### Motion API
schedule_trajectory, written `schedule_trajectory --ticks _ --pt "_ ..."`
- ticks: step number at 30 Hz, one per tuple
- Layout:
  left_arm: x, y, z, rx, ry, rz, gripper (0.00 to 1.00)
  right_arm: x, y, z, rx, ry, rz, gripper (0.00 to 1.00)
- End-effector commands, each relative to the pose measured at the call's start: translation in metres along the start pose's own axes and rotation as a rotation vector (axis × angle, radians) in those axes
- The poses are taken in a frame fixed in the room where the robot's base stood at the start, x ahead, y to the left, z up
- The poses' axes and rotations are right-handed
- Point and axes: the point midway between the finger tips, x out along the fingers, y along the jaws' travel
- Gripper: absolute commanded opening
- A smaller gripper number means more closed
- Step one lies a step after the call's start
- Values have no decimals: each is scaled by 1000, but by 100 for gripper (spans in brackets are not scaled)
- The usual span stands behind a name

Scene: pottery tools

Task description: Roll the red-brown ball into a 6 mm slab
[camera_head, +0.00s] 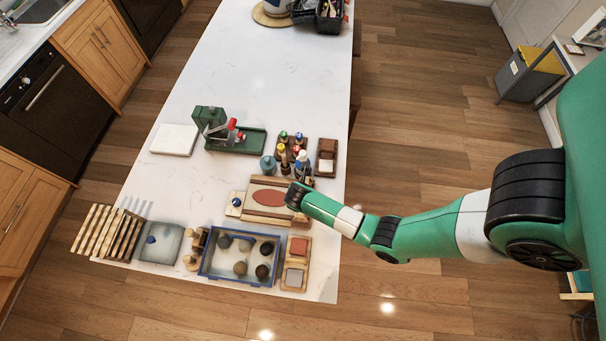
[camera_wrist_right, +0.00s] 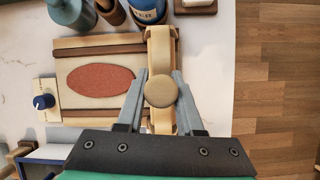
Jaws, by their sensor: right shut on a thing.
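The red-brown clay (camera_head: 268,198) is a flat oval, no longer a ball. In the wrist view the oval clay (camera_wrist_right: 100,80) lies on a pale sheet on the slab board (camera_wrist_right: 70,60), between two wooden rails. A wooden roller piece (camera_wrist_right: 160,45) with a round knob (camera_wrist_right: 160,90) stands crosswise at the board's right end, clear of the clay. My right gripper (camera_wrist_right: 161,88) is shut on the knob; its fingers sit at both sides. In the head view my right gripper (camera_head: 296,193) hides most of the roller. The clay's thickness cannot be read. My left gripper is not in view.
A small plate with a blue knob (camera_wrist_right: 43,102) sits at the board's left. Bottles (camera_head: 283,150) stand behind it. A blue-framed tray (camera_head: 240,256) with several clay balls lies in front. A green press (camera_head: 235,138) stands farther back. The far tabletop is mostly clear.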

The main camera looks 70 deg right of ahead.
Motion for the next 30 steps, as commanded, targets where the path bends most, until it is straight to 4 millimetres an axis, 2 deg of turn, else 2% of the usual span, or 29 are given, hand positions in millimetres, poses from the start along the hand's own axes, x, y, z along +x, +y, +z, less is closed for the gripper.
schedule_trajectory --ticks 22,23,28,30 --pt "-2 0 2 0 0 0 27 5 0 -2 1 -1 2 0" --pt "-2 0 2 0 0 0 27 4 0 -2 1 -1 2 39" --pt "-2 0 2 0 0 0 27 4 0 -2 1 -1 1 70" --pt "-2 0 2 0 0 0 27 4 0 -2 1 -1 1 71"
